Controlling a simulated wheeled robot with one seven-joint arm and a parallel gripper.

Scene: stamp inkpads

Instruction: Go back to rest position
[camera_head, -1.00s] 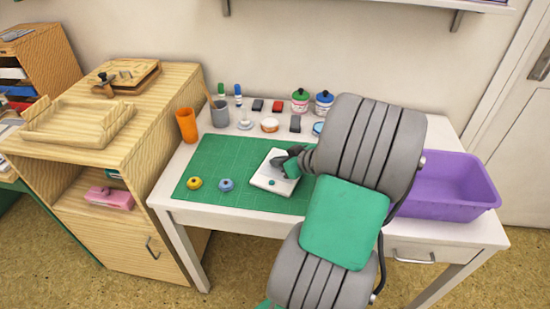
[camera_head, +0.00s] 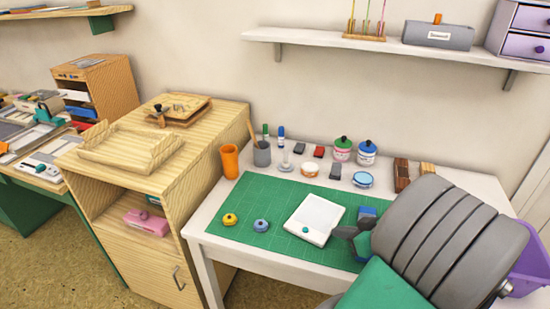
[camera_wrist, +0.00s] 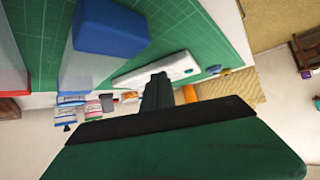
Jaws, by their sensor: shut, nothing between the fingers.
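My gripper (camera_head: 354,228) is at the right part of the green cutting mat in the head view, partly hidden by my grey arm. It is shut and holds nothing. In the wrist view my gripper (camera_wrist: 157,88) shows its fingers together. A white flat pad (camera_head: 314,219) with a small green knob lies on the green mat (camera_head: 275,230), left of my gripper and apart from it. A blue-topped block (camera_head: 367,212) stands just beside my gripper; the wrist view shows its blue end (camera_wrist: 110,28) close by.
A yellow round piece (camera_head: 230,219) and a blue one (camera_head: 262,225) lie on the mat. Jars, an orange cup (camera_head: 229,161) and small blocks line the table's back. Wooden blocks (camera_head: 402,175) stand behind my arm. A purple bin (camera_head: 530,270) is at the right. A shelf (camera_head: 300,38) hangs above.

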